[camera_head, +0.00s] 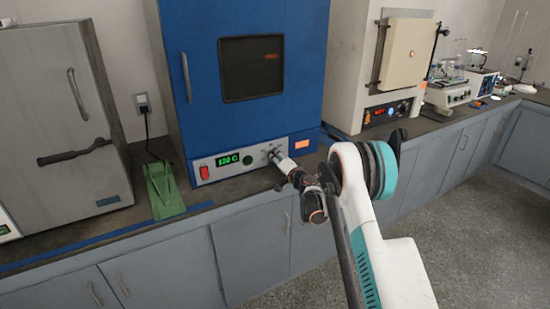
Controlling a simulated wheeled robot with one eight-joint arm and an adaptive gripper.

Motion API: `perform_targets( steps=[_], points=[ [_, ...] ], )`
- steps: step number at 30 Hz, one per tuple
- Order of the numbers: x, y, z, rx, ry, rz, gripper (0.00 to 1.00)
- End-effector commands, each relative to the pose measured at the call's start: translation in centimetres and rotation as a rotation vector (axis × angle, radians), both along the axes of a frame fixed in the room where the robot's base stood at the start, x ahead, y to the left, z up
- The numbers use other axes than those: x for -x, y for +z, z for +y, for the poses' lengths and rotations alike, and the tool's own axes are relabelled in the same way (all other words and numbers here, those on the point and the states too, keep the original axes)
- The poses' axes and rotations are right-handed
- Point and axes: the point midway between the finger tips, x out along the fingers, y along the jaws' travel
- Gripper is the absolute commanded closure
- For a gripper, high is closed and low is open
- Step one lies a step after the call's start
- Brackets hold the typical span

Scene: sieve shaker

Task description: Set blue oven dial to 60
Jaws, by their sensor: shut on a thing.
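The blue oven (203,70) stands on the counter, its door shut. Its lower panel carries a red switch (204,172), a green display (229,160) that seems to read 120 C, a dark green button (248,160) and, right of that, the dial (269,152). The dial is mostly hidden by my gripper (273,155), which reaches it from the lower right and is shut on it. The fingers are small in the picture, and the dial's pointer cannot be read.
A green dustpan-like object (163,190) stands at the counter's front, left of the oven. A grey cabinet (60,120) is further left. A cream furnace (405,55) and lab equipment (450,92) stand to the right. The floor (470,240) at right is clear.

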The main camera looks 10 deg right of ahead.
Motion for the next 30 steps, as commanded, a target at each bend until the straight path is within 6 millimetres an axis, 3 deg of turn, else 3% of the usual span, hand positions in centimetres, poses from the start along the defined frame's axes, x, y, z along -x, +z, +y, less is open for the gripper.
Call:
perform_targets(
  steps=[4,5,7,8,20,23,30],
  points=[
    [0.1,-0.2,0.1,0.001,0.002,0.001,0.94],
    [0.1,-0.2,0.1,0.001,0.002,0.001,0.68],
    [0.1,-0.2,0.1,0.001,0.002,0.001,0.52],
    [0.1,-0.2,0.1,0.001,0.002,0.001,0.49],
    [0.4,0.0,-0.1,0.000,0.000,0.000,0.49],
    [1.5,0.0,-0.5,-0.001,0.000,0.000,0.49],
    [6.1,-0.1,-2.0,0.000,-0.001,0.001,0.49]
  ],
)
